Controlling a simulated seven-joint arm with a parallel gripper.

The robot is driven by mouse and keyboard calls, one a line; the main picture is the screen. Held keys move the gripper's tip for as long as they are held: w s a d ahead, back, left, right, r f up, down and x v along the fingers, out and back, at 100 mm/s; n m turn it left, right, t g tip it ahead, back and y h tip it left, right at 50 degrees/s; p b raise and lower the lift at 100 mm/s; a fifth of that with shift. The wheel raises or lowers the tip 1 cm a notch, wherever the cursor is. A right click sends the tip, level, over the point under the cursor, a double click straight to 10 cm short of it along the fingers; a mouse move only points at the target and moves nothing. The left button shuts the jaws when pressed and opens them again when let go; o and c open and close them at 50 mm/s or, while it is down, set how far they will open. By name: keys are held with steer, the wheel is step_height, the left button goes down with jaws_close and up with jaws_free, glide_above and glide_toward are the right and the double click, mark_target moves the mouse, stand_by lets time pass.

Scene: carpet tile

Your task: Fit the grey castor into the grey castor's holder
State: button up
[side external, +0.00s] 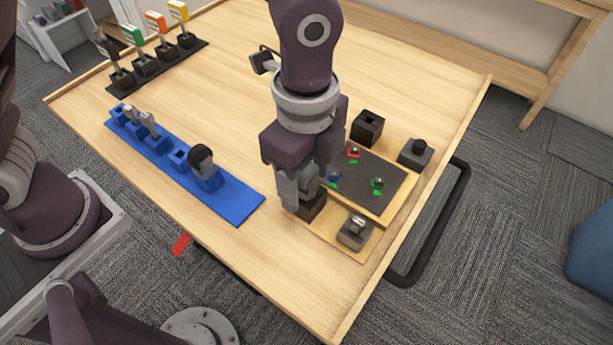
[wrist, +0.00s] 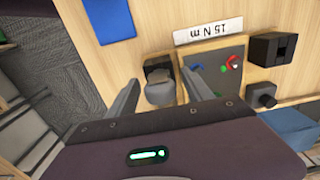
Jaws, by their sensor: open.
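My gripper (side external: 298,205) is low over the near left part of the wooden base and is open. In the wrist view my gripper (wrist: 160,80) has a finger on each side of a grey rounded piece (wrist: 160,93), which looks like the grey castor. It stands at a dark square block (wrist: 158,70), apparently its holder. The dark block (side external: 314,207) also shows in the side view beside my fingers, which hide the castor there. I cannot tell how deep the castor sits or whether a finger touches it.
A grey block with a metal piece (side external: 355,233) stands nearby. A dark panel (side external: 365,182), a black block (side external: 367,127) and a knobbed block (side external: 415,154) lie beyond. A blue rack (side external: 235,206) holds tools and a black-topped piece (side external: 201,158). Bare table separates rack and base.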

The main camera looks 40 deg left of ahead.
jaws_close()
steer(key=r, duration=0.9)
steer(key=shift+w+a+r, duration=0.1)
steer(key=shift+a+r, duration=0.2)
steer(key=shift+r, duration=0.05)
steer(key=s+a+n, duration=0.3)
steer(key=a+n, duration=0.1)
steer(key=a, duration=0.7)
steer(key=s+a+f+n, duration=0.1)
steer(key=s+a+n, duration=0.2)
steer(key=a, duration=0.8)
steer(key=shift+s+a+f+n, duration=0.15)
steer(key=shift+a+f+n, duration=0.05)
steer(key=shift+n, duration=0.8)
